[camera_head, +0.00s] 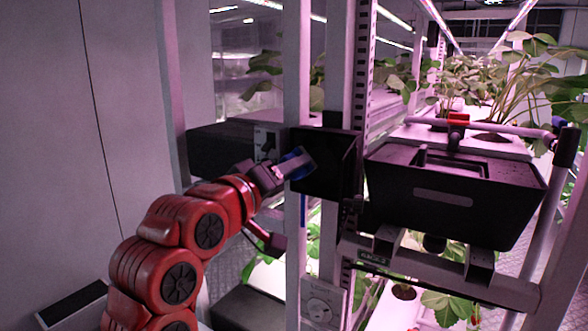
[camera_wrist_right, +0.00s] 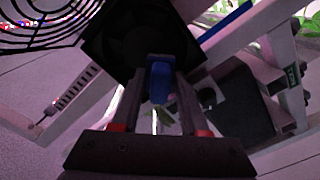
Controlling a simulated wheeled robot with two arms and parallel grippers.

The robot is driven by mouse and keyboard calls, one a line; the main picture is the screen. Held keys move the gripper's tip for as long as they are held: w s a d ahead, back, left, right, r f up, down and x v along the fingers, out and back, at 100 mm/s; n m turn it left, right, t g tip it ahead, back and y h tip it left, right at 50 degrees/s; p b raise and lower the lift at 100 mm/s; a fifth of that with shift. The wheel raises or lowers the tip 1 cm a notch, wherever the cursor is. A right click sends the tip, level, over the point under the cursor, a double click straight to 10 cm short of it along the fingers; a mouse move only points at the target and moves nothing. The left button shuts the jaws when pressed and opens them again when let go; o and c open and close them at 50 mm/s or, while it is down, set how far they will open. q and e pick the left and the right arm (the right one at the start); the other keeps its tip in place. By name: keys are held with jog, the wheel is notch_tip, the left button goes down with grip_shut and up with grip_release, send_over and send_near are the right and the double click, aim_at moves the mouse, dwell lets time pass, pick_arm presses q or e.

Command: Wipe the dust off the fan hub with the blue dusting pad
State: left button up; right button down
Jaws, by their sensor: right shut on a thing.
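The blue dusting pad (camera_head: 299,162) is in my right gripper (camera_head: 285,168), at the end of the red arm. In the right wrist view the blue pad (camera_wrist_right: 160,82) sits between the two fingers of my right gripper (camera_wrist_right: 160,95), which are shut on it. The fan is a dark square housing (camera_head: 335,165) on the rack post; the pad is at its left side in the head view. In the wrist view the housing (camera_wrist_right: 103,45) is just beyond the pad. The hub and any dust are too dark to make out, and contact cannot be told. My left gripper is not in view.
A black bin (camera_head: 455,200) hangs on the rack at the right, under a rail with a red clamp (camera_head: 458,119). White rack posts (camera_head: 297,230) stand close to my arm. Leafy plants (camera_head: 500,75) fill the shelves. A black wire grille (camera_wrist_right: 45,22) shows in the wrist view.

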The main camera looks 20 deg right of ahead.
jog(key=shift+s+a+r+p, duration=0.1)
jog(key=shift+a+p, duration=0.15)
jog(key=shift+p, duration=0.1)
jog(key=shift+p+v, duration=1.55)
jog(key=shift+v, duration=1.15)
jog(key=shift+s+d, duration=0.1)
jog(key=v, duration=0.3)
